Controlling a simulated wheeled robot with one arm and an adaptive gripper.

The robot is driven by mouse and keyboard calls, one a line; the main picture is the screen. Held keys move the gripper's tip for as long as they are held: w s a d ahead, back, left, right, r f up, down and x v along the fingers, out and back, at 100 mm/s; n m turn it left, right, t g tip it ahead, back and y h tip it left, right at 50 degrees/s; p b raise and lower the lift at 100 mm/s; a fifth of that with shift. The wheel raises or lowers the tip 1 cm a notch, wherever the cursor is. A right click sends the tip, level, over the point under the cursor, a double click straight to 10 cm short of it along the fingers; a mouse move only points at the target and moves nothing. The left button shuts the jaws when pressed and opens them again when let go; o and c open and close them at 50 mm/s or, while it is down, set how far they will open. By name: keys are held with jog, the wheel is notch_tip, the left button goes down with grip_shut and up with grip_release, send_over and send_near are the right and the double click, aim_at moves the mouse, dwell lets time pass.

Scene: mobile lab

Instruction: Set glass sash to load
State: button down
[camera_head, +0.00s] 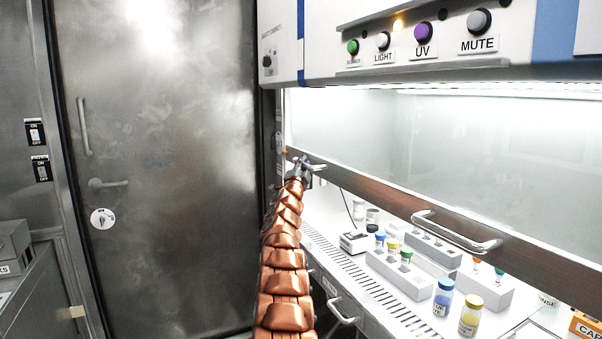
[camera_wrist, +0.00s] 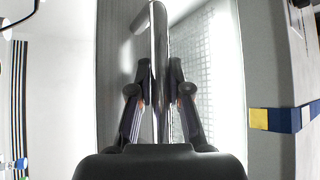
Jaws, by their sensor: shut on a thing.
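The glass sash (camera_head: 430,145) of the cabinet has a brown bottom rail (camera_head: 375,197), which hangs above the work surface with a gap below it. One metal handle (camera_head: 455,232) is on the rail's right part and is free. My gripper (camera_head: 307,168) is at the rail's left end, shut on the other sash handle. In the wrist view, this handle is a shiny bar (camera_wrist: 159,45) running between my gripper's two dark fingers (camera_wrist: 160,85). The exact finger contact is hard to see in the head view.
Vial racks (camera_head: 399,270), a blue-capped bottle (camera_head: 443,297) and a yellow-capped bottle (camera_head: 471,315) stand on the work surface below the rail. Above is a control panel with a MUTE button (camera_head: 479,21). A closed metal door (camera_head: 165,190) is at left.

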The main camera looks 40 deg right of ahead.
notch_tip(320, 180, up, 16)
jog(key=p, duration=1.3)
jog(key=shift+f, duration=0.15)
jog(key=c, duration=1.1)
grip_release()
jog(key=shift+a, duration=0.1)
jog(key=shift+s+a, duration=0.1)
